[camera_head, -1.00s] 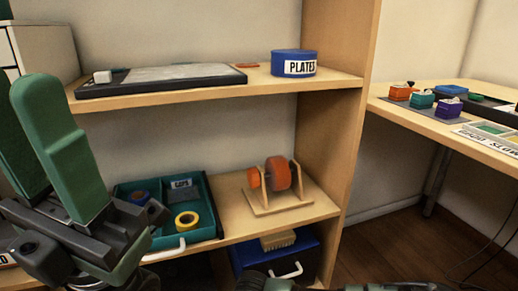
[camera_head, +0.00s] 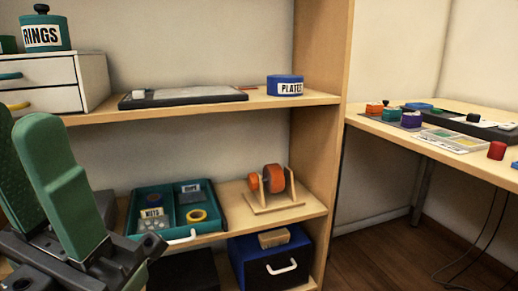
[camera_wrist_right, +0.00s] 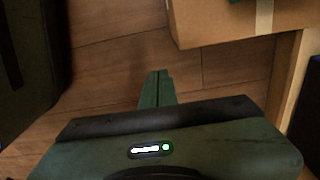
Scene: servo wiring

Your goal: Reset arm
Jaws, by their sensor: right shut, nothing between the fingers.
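My left gripper (camera_head: 24,118) stands at the left of the head view with its two green fingers pointing up. They are apart, and I see nothing between them. It is in front of the shelf unit, and the things directly behind it are hidden. My right gripper (camera_wrist_right: 158,73) shows in the right wrist view, with its green fingers together and empty above the wooden floor (camera_wrist_right: 120,50). It does not show in the head view.
The shelf unit (camera_head: 330,140) holds a PLATES tin (camera_head: 285,85), a teal tray (camera_head: 222,222), a stand with orange discs (camera_head: 272,180) and a blue box (camera_head: 240,265). A RINGS jar (camera_head: 45,37) stands on white drawers (camera_head: 85,75). A side table (camera_head: 440,150) is at right.

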